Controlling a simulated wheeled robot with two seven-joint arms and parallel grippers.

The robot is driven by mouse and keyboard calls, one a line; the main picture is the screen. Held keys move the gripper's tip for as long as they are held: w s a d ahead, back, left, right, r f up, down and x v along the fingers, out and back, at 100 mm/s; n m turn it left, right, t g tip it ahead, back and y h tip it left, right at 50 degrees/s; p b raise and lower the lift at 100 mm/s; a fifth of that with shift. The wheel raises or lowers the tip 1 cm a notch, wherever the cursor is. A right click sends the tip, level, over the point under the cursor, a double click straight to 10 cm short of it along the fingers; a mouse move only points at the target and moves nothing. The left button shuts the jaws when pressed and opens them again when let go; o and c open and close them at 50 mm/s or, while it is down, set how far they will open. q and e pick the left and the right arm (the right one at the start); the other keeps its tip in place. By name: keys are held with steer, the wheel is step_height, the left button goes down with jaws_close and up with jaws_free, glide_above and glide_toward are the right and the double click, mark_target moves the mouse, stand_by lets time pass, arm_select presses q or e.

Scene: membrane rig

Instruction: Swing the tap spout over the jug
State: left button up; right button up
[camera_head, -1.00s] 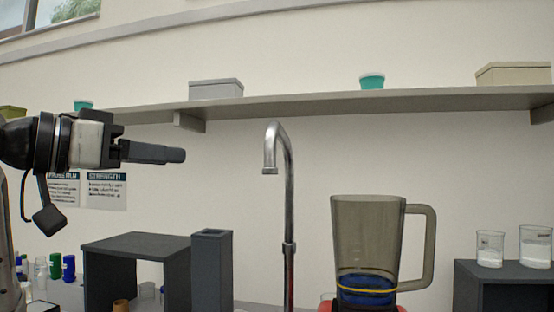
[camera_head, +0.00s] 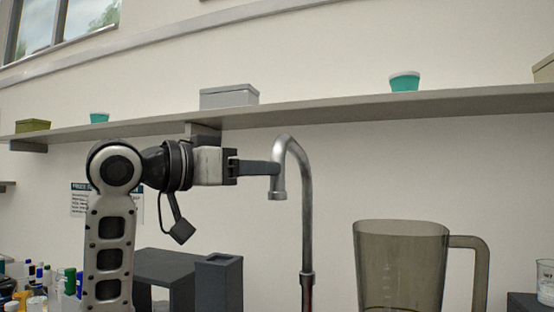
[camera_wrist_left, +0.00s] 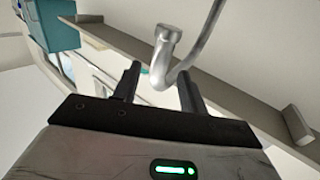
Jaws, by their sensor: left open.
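The chrome tap spout (camera_head: 292,165) rises as a tall pipe and hooks over to the left, with its outlet pointing down. The smoky jug (camera_head: 402,265) with a side handle stands to the right of the tap; its lower part is cut off by the frame. My left gripper (camera_head: 272,168) is at the spout's outlet end, level with the hook. In the left wrist view the two fingers (camera_wrist_left: 158,85) are apart and the spout (camera_wrist_left: 165,50) shows just beyond and between their tips. I cannot tell whether they touch it. My right gripper is not in view.
A long wall shelf (camera_head: 340,107) runs above, with a grey box (camera_head: 229,96) and a teal cup (camera_head: 404,82). A dark open stand (camera_head: 165,270) and a dark upright block (camera_head: 218,284) stand left of the tap. Bottles crowd the lower left.

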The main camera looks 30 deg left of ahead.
arm_select(q)
steer(key=shift+p+x, duration=0.5)
steer(key=shift+x, duration=1.85)
jaws_close()
